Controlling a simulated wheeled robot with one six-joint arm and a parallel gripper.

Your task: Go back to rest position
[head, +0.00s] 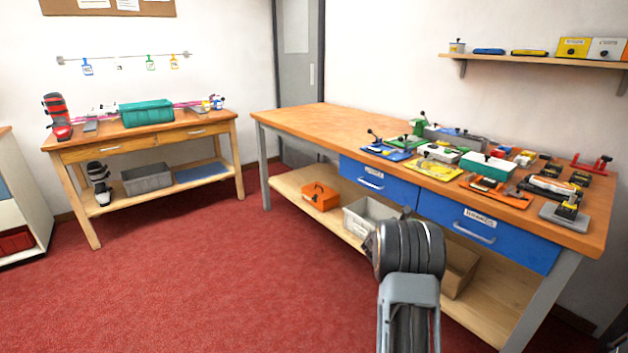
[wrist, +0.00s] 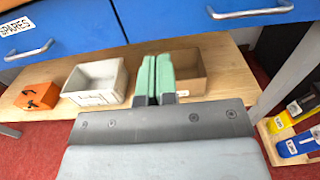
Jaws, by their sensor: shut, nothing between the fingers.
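My gripper (wrist: 155,78) shows in the wrist view with its two green fingers together and nothing between them. It points toward the lower shelf of the large bench, below the blue drawers, and touches nothing that I can see. In the head view my grey and black arm rises at the lower middle, in front of the bench; the fingers are hidden there.
The large bench (head: 310,120) has blue drawers (head: 378,182) and a crowded right half of its top. Its lower shelf bears an orange box (head: 320,196), a grey-white bin (wrist: 95,82) and a cardboard box (wrist: 190,70). A smaller bench (head: 150,139) stands left. Red carpet (head: 200,270) is clear.

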